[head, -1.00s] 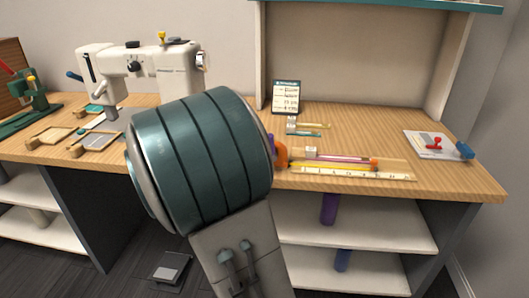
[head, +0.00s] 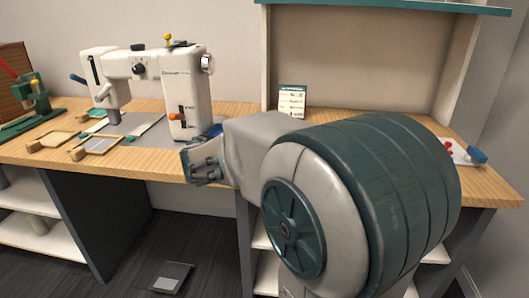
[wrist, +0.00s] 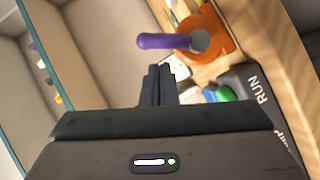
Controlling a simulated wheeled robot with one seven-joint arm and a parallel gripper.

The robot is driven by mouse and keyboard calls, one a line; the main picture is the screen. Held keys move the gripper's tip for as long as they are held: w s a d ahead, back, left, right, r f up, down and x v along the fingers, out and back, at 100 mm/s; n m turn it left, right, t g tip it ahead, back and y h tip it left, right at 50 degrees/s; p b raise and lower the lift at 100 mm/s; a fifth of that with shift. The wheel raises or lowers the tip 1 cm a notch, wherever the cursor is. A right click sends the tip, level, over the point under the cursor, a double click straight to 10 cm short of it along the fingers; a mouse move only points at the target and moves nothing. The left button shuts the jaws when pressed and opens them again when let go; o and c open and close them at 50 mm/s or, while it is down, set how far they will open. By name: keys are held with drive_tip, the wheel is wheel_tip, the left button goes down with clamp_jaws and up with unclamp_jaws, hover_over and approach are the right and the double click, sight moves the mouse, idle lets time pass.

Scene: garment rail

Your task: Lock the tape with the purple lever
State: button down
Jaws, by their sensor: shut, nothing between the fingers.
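The purple lever (wrist: 168,41) shows in the wrist view as a rounded bar lying roughly across the picture. Its right end meets a round grey pivot on an orange body (wrist: 222,38). My gripper (wrist: 158,70) is shut and empty. In the picture, its fingertips lie just below the lever; I cannot tell whether they touch it. In the head view my arm covers the middle of the bench, hiding the lever and the orange body, and I cannot make out the fingers.
A dark block marked RUN (wrist: 258,88), with green and blue parts beside it, is right of my fingers in the wrist view. In the head view, the sewing machine (head: 186,92) stands left of my arm. A small card (head: 292,98) stands behind it.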

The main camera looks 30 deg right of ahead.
drive_tip(key=w+r+p+v, duration=0.1)
drive_tip(key=p+v, duration=0.1)
drive_tip(key=v, duration=1)
drive_tip(key=shift+w+a+p, duration=0.2)
drive_tip(key=shift+w+p, duration=0.1)
drive_tip(key=shift+w, duration=0.05)
drive_tip(key=shift+r, duration=0.2)
drive_tip(key=s+r+g+y+p, duration=0.3)
drive_tip(key=s+y+p, duration=0.6)
drive_tip(key=p, duration=0.6)
drive_tip(key=s+a+r+t+y+p, duration=0.1)
drive_tip(key=s+a+r+y+p, duration=0.4)
drive_tip(key=a+r+p, duration=0.3)
drive_tip(key=a+p, duration=0.1)
drive_tip(key=p, duration=0.3)
drive_tip(key=shift+y, duration=0.3)
drive_tip(key=shift+a, duration=0.1)
